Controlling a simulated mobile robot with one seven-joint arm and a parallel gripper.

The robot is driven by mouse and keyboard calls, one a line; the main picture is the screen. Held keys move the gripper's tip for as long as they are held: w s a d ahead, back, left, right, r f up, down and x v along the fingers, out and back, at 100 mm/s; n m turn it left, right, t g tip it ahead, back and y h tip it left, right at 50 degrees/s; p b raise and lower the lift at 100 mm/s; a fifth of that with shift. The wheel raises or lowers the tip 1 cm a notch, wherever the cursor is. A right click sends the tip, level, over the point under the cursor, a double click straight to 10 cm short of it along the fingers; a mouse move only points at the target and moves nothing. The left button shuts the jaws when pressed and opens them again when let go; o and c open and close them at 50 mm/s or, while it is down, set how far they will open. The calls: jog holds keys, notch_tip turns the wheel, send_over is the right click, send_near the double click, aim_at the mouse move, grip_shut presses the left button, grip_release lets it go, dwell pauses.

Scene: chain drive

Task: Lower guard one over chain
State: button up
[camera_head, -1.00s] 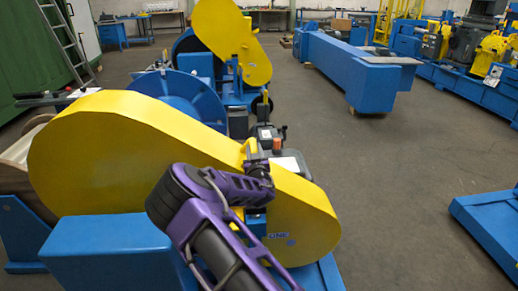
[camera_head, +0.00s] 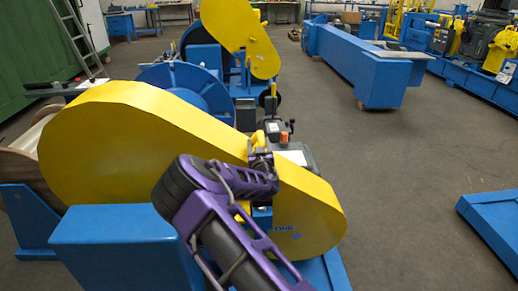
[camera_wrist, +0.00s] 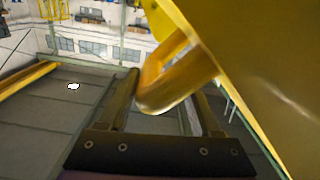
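The near yellow guard (camera_head: 125,140) lies low and lengthwise over the near blue machine in the head view. Its smaller rounded end (camera_head: 312,215) is at the right. No chain is visible. My gripper (camera_head: 262,158) is at the guard's yellow handle, partly hidden by my purple wrist. In the wrist view, the two dark fingers of my gripper (camera_wrist: 165,90) stand apart with the looped yellow handle (camera_wrist: 160,95) between them. I cannot tell whether both fingers press on it. The guard's yellow face (camera_wrist: 270,70) fills the right side there.
A second yellow guard (camera_head: 240,35) stands raised on the machine behind. A grey control box (camera_head: 293,155) with a red-orange knob is close behind my gripper. A blue beam (camera_head: 365,65) and a low blue frame (camera_head: 492,220) stand to the right, with clear grey floor between.

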jog(key=s+p, duration=0.1)
jog(key=s, duration=1.6)
jog(key=shift+s, duration=0.25)
